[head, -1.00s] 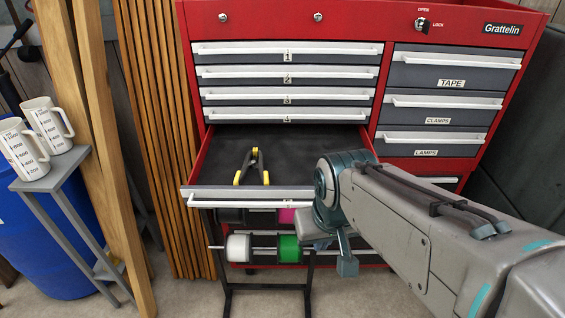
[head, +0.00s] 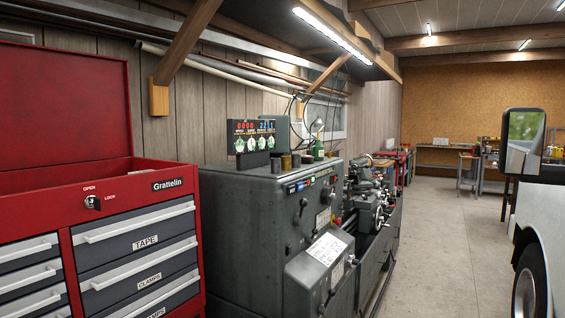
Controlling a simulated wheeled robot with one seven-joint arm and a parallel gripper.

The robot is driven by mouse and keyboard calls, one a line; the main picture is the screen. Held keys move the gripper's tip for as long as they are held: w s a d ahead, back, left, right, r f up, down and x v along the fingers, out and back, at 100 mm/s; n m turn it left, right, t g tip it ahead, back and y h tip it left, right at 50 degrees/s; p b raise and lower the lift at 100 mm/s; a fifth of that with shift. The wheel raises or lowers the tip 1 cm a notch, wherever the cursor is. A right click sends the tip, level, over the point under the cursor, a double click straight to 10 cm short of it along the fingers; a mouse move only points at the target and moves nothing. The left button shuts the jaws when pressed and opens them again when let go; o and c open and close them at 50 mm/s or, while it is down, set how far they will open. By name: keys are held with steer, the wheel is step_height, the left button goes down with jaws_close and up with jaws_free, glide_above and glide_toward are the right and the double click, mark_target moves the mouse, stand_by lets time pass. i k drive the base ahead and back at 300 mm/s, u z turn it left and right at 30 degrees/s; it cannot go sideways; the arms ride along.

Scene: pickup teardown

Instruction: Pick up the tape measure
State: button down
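No tape measure shows in the head view. The red tool chest (head: 199,240) stands at the left with its lid raised. My gripper and arm are out of the picture.
A dark grey lathe (head: 262,235) stands right of the chest, with a digital readout (head: 253,136) on top. A clear concrete aisle (head: 445,235) runs back to far benches (head: 447,150). A white vehicle with a mirror (head: 523,142) stands at the right.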

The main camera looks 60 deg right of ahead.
mark_target(305, 159)
steer(key=z, duration=2.95)
steer(key=i, duration=3.95)
steer(key=u, duration=2.4)
